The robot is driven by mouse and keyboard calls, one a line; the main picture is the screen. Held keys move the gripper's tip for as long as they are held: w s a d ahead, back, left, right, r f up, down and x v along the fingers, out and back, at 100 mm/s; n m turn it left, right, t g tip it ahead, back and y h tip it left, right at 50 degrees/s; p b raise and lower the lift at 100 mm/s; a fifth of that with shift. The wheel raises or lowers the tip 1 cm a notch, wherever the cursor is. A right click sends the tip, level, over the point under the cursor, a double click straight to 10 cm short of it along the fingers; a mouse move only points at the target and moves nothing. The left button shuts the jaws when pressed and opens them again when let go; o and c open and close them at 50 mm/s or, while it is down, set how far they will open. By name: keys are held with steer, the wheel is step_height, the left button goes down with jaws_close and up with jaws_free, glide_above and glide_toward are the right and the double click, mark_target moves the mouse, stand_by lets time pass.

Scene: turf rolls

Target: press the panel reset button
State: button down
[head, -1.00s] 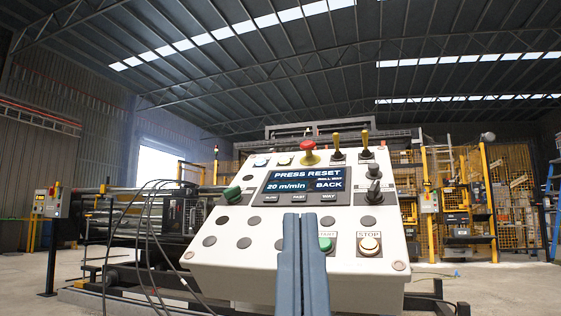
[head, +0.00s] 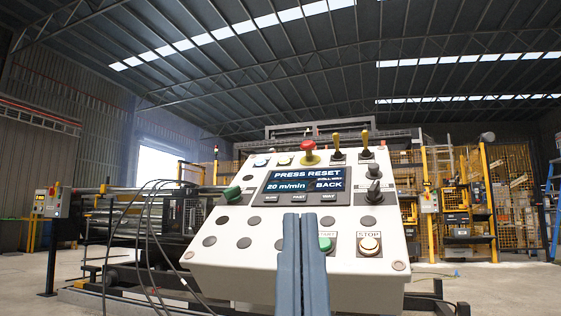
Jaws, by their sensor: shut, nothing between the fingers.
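A white sloped control panel (head: 215,262) fills the middle of the head view. Its screen (head: 305,179) reads "PRESS RESET", "20 m/min" and "BACK". I cannot read which one is the reset. My gripper (head: 303,216) is shut and empty, its blue-grey fingers upright in front of the panel's lower middle. I cannot tell whether it touches the panel.
Two yellow-capped toggle levers (head: 337,144) stand up at the panel's top right. Black cables (head: 148,240) hang at the left, before a roller machine (head: 135,215). Yellow fencing (head: 512,185) and posts stand behind at the right. Open floor shows at both sides.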

step_height(320, 180, up, 32)
steer(key=p, duration=3.2)
steer(key=shift+w, duration=0.1)
